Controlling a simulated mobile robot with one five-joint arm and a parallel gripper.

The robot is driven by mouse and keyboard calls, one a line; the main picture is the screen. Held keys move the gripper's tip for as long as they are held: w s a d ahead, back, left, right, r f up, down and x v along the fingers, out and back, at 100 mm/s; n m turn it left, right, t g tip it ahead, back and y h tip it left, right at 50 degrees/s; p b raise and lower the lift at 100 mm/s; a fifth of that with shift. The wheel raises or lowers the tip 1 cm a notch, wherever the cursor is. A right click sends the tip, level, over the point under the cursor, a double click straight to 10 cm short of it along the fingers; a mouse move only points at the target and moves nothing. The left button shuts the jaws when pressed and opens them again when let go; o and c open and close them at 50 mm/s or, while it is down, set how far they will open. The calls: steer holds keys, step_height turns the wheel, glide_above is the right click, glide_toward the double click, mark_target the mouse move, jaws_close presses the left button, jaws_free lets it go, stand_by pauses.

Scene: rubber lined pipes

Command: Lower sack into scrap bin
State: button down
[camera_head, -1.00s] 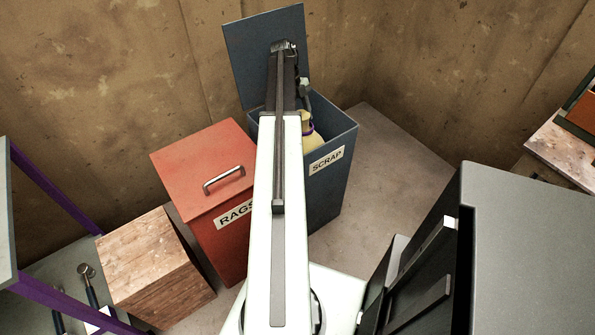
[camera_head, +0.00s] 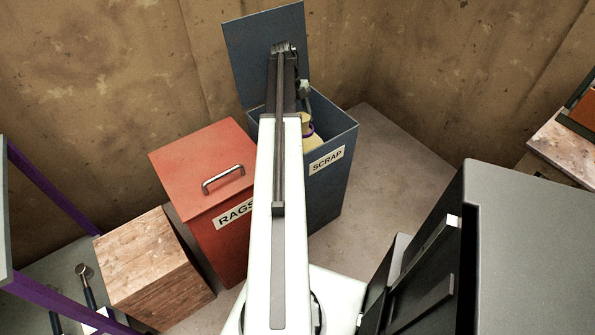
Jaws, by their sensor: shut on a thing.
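The scrap bin (camera_head: 331,183) is a tall blue-grey box with a white SCRAP label, and its lid (camera_head: 244,48) stands open against the wall. My arm reaches over the bin from the front. My gripper (camera_head: 305,108) shows only in part at the right of the arm's far end, above the bin's opening. The sack (camera_head: 309,129) is a small tan patch with a purple band, just below my gripper and within the outline of the bin's mouth. My arm hides most of the sack and the fingertips. My gripper is shut on the sack.
A red bin (camera_head: 195,165) labelled RAGS, with its lid shut, stands left of the scrap bin. A wooden crate (camera_head: 150,262) is beside it. A grey cabinet (camera_head: 535,250) fills the lower right. Bare floor (camera_head: 390,190) lies right of the scrap bin.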

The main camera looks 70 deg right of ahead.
steer(key=shift+f+b, duration=1.25)
steer(key=shift+f, duration=0.05)
stand_by(0.7)
steer(key=c, duration=0.6)
jaws_free()
steer(key=shift+r, duration=0.1)
steer(key=p+v, duration=0.7)
steer(key=v, duration=0.1)
steer(key=shift+s, duration=0.15)
